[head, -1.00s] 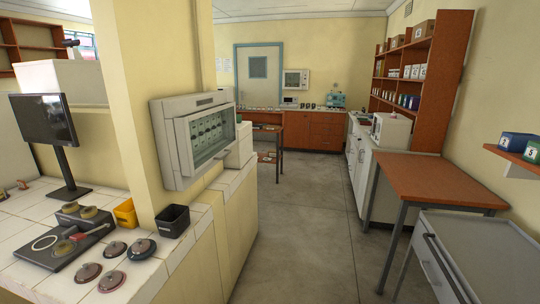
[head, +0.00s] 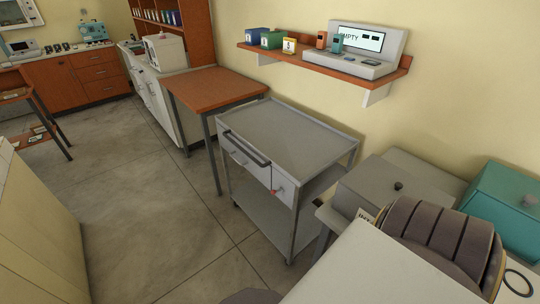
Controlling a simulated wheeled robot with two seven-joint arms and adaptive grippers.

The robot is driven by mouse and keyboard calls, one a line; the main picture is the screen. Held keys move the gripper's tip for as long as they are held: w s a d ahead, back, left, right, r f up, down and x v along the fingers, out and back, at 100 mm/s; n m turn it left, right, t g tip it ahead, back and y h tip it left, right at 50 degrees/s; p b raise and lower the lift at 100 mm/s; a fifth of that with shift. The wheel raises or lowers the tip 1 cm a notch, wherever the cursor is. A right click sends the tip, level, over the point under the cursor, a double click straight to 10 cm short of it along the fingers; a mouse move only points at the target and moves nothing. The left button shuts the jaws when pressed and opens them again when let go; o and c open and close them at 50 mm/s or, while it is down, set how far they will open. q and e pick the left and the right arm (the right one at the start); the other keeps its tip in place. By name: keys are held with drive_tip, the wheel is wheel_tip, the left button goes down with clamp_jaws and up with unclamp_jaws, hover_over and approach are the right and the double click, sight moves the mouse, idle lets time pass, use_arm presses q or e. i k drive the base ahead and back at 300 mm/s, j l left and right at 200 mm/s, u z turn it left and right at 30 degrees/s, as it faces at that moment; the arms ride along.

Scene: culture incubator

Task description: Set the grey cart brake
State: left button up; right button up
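The grey cart (head: 290,137) stands in the middle of the head view, against the right wall. It has a flat, empty grey top, a drawer front with a dark bar handle (head: 246,149), and a lower shelf (head: 265,222). At its near front corner is a pale panel (head: 285,188) with a small red part (head: 275,192) on it, perhaps the brake lever; its setting is too small to tell. Neither gripper is in view.
A brown-topped table (head: 215,87) stands just beyond the cart. A wall shelf (head: 325,62) with boxes and a display unit hangs above. A grey box (head: 380,190) and teal box (head: 505,205) are at right. The floor (head: 130,190) left of the cart is clear.

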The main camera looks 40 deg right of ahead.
sight(272, 191)
drive_tip(key=z, duration=1.25)
drive_tip(key=k+l, duration=0.25)
drive_tip(key=z, duration=0.05)
